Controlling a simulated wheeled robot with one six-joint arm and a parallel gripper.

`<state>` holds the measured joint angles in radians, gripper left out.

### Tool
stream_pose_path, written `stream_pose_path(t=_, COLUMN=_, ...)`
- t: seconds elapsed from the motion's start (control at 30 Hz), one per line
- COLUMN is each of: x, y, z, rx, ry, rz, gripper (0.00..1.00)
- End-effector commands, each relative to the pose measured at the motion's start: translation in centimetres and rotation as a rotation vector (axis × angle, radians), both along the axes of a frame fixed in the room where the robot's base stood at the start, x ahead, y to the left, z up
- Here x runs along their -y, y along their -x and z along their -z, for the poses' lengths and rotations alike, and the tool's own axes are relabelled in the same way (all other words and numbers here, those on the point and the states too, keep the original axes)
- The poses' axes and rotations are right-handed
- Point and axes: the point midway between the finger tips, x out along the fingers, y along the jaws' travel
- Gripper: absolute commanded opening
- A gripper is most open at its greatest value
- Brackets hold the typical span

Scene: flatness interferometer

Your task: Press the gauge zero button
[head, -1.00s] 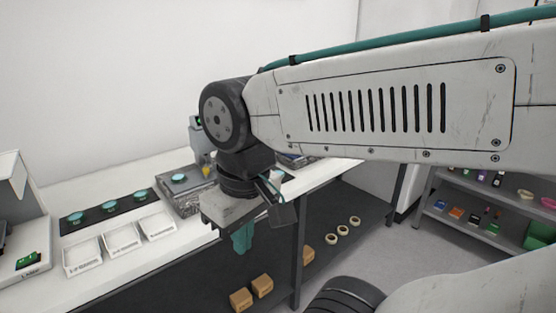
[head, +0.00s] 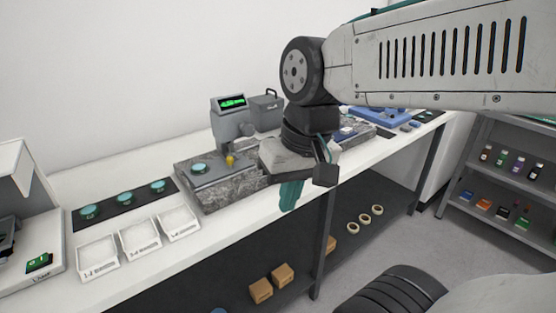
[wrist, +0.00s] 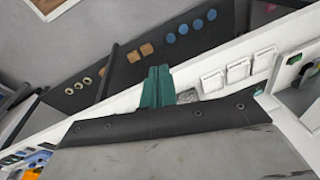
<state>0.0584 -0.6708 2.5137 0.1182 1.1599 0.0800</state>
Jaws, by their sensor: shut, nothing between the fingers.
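The gauge (head: 231,118) stands at the back of the bench with a lit green display (head: 233,102) on top. Its grey stone base (head: 215,190) carries a teal disc (head: 199,169) and a small yellow part (head: 230,160) below the gauge head. I cannot make out a zero button at this size. My gripper (head: 291,195), with teal fingers, hangs in front of the bench's front edge, to the right of the stone base. It is shut and empty, and it also shows in the wrist view (wrist: 157,88). The gauge is not identifiable in the wrist view.
Three white trays (head: 138,240) and a black mat (head: 107,217) with teal discs lie left of the stone base. A grey box (head: 266,111) stands behind my wrist. Blue equipment (head: 380,116) is farther right. Boxes (head: 261,290) and rings (head: 365,217) lie on the lower shelf.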

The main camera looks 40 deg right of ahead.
Motion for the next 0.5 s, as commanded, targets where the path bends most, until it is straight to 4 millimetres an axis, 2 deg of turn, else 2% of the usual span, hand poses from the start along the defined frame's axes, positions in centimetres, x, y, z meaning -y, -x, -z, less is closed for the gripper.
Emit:
stream_pose_path(t=0.13, x=0.3, y=-7.7, z=-0.6, rx=0.027, ry=-0.226, rz=0.359, gripper=0.0)
stream_pose_path(t=0.23, x=2.4, y=-14.1, z=-0.9, rx=0.055, ry=-0.402, rz=0.669, gripper=0.0)
stream_pose_path(t=0.3, x=4.9, y=-18.4, z=-0.7, rx=0.074, ry=-0.518, rz=0.891, gripper=0.0)
stream_pose_path(t=0.4, x=9.3, y=-23.4, z=-0.1, rx=0.098, ry=-0.661, rz=1.179, gripper=0.0)
stream_pose_path(t=0.5, x=13.6, y=-26.7, z=0.8, rx=0.116, ry=-0.773, rz=1.414, gripper=0.0)
